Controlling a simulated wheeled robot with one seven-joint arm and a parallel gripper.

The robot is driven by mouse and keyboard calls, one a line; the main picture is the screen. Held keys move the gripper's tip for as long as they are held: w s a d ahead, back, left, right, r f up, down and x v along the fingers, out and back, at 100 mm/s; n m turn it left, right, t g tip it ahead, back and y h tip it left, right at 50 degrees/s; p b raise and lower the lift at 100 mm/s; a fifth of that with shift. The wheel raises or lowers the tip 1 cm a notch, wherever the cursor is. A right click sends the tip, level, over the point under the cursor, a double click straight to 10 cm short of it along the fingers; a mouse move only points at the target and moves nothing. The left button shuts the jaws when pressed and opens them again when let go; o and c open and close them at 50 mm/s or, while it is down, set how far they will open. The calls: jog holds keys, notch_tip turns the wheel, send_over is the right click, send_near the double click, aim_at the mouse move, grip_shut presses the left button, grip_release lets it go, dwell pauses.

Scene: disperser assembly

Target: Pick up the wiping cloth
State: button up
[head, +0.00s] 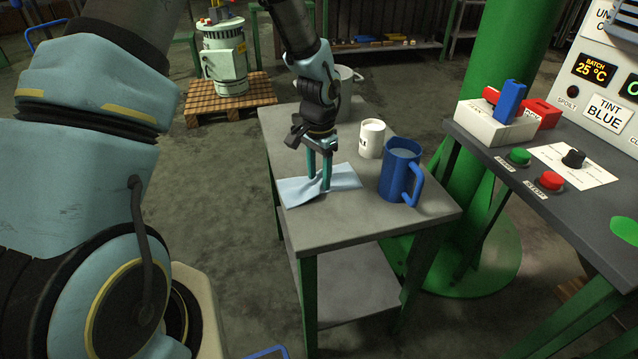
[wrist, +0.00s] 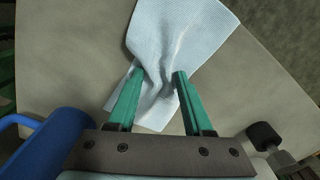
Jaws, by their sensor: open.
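The wiping cloth (head: 341,179) is light blue and lies crumpled on the left part of the small grey table (head: 425,228). My gripper (head: 319,188) points down over the cloth, its green fingers reaching to it. In the wrist view, the cloth (wrist: 180,32) has a raised fold between the two fingertips of my gripper (wrist: 160,76). The fingers stand apart on either side of this fold. I cannot tell whether they touch it.
A blue mug (head: 398,177) and a white mug (head: 371,139) stand right of the cloth. A grey pot (head: 346,77) is behind my gripper. A green column (head: 508,95) and a control bench (head: 560,205) are to the right. The table's front is clear.

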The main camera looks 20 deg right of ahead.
jog(key=shift+a+f, duration=0.1)
jog(key=c, duration=0.6)
grip_shut()
notch_tip(320, 180, up, 12)
jog(key=p, duration=0.9)
